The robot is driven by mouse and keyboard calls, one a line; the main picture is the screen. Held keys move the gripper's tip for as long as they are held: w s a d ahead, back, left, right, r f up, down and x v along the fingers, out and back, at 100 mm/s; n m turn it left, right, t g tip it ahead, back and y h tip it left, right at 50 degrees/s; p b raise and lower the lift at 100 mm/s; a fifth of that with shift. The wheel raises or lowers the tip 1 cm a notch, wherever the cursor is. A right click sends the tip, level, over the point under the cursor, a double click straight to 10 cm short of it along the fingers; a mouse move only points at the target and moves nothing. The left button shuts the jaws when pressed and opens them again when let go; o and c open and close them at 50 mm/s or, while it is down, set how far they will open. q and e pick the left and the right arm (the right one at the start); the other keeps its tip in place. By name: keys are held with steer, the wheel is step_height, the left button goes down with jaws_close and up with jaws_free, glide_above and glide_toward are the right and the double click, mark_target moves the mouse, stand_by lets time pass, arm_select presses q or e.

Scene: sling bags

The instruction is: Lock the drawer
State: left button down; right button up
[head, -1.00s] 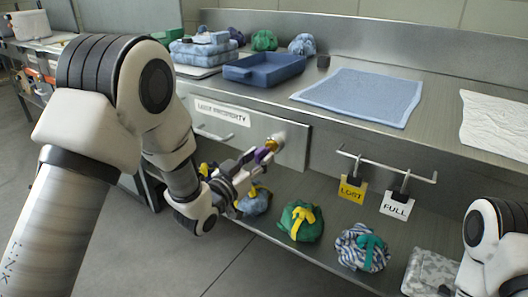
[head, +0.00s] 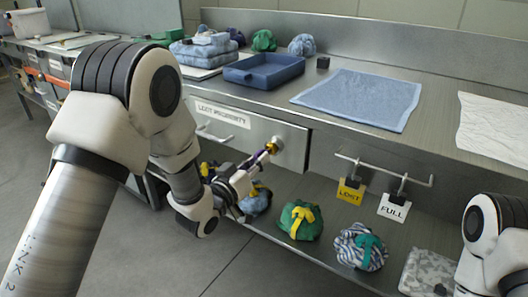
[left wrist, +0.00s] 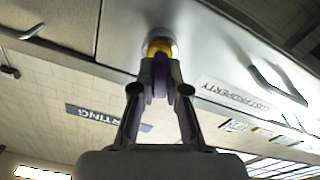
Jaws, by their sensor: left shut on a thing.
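The drawer (head: 243,131) under the steel counter carries a "LOST PROPERTY" label (head: 221,115) and a bar handle (head: 215,135). It looks closed. A round silver lock (head: 278,141) sits at the right end of its front. My left gripper (head: 262,157) is in front of this lock, its fingers shut on a small gold-ended key (left wrist: 158,47). The key's gold end meets the lock in the left wrist view; how far it is in is hidden. The drawer label also shows there (left wrist: 236,93). My right gripper is out of view.
Tied cloth bags, one green (head: 300,221) and one striped (head: 360,247), lie on the lower shelf. A rail (head: 384,170) with "LOST" (head: 351,190) and "FULL" (head: 393,208) tags is right of the drawer. A blue tray (head: 264,71) and blue cloth (head: 361,98) lie on the counter.

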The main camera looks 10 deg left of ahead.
arm_select(q)
steer(key=shift+r+n+p, duration=0.2)
steer(key=shift+n+p, duration=0.35)
steer(key=shift+n, duration=0.35)
steer(key=shift+n+p, duration=0.4)
steer(key=shift+n, duration=0.3)
steer(key=shift+f+n, duration=0.1)
steer(key=shift+n, duration=0.2)
steer(key=n+p, duration=0.2)
steer(key=shift+n, duration=0.9)
